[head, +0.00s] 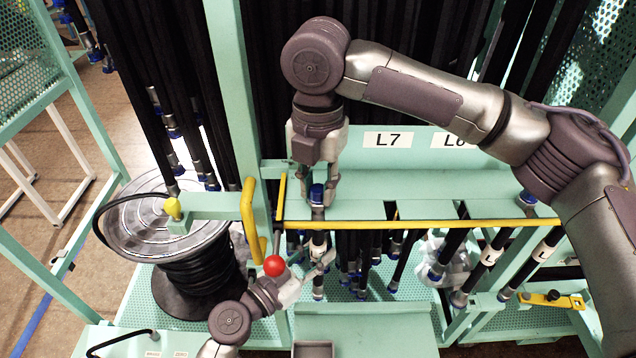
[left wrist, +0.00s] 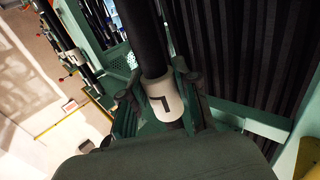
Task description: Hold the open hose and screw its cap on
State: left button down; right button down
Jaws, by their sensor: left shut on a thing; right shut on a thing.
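The blue cap (head: 317,196) is upright above the yellow-edged rail of the rack, under the label L7. My right gripper (head: 317,188) comes down from above and is shut on it. The hose (head: 318,240) with a white label band hangs right below the cap, in line with it. My left gripper (head: 318,262) is shut on this hose from the lower left, below the rail. In the left wrist view the black hose with its white band (left wrist: 164,98) stands between the two fingers (left wrist: 163,95). Whether cap and hose end touch is not clear.
A yellow-edged rail (head: 420,224) crosses the rack, with several other hoses hanging under it. A red ball knob (head: 274,265) sits beside my left gripper. A yellow handle (head: 251,222) and a hose reel (head: 165,225) stand to the left.

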jog(key=m, duration=2)
jog(key=shift+m, duration=0.4)
jog(key=m, duration=0.6)
jog(key=c, duration=0.9)
grip_release()
jog(key=shift+c, duration=0.2)
jog(key=shift+r, duration=2.2)
